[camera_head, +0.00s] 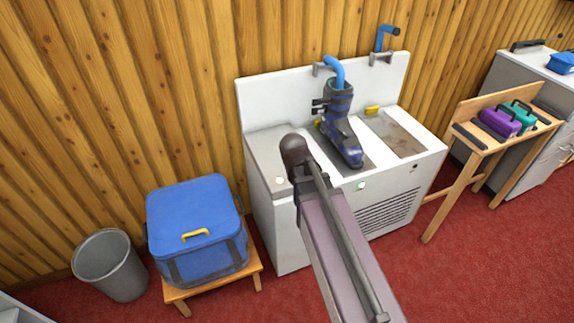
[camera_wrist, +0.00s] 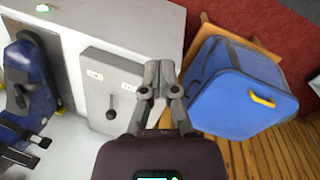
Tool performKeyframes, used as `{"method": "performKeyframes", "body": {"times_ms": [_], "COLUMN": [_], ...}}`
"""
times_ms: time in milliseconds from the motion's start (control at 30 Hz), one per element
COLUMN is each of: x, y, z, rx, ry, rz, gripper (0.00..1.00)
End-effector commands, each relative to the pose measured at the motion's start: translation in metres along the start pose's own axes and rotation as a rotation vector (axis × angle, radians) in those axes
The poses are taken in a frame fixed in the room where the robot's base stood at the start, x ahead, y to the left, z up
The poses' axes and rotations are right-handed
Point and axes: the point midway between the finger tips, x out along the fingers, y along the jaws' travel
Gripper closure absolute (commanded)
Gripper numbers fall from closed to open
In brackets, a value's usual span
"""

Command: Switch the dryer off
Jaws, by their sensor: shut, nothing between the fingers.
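The dryer (camera_head: 262,190) is a white cabinet against the wood wall, with a ski boot (camera_head: 338,125) standing on a blue bent pipe; the boot also shows in the wrist view (camera_wrist: 35,90). A light grey switch panel (camera_wrist: 98,98) lies on the dryer's top. It carries a dark ball-ended lever (camera_wrist: 111,113) and two small labels too small to read. A lamp on the dryer's front glows pale green (camera_head: 361,185). My gripper (camera_wrist: 158,72) is shut and empty, to the right of the lever in the wrist view, apart from it. In the head view my arm hides the panel's lever.
A blue cooler box (camera_head: 190,220) with a yellow handle sits on a low wooden stand left of the dryer. A grey bin (camera_head: 110,265) stands farther left. A second blue pipe (camera_head: 385,36) is bare. A wooden rack (camera_head: 468,135) stands to the right.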

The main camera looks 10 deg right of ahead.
Motion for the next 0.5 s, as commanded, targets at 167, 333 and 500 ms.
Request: {"method": "performKeyframes", "body": {"times_ms": [167,333,500], "x": [0.011,0.017,0.020], "y": [0.007,0.011,0.013], "z": [-0.033,-0.062,-0.091], "rx": [-0.292,-0.571,-0.850], "ry": [-0.040,-0.097,-0.171], "rz": [0.084,0.158,0.224], "gripper": [1.00,1.00,1.00]}}
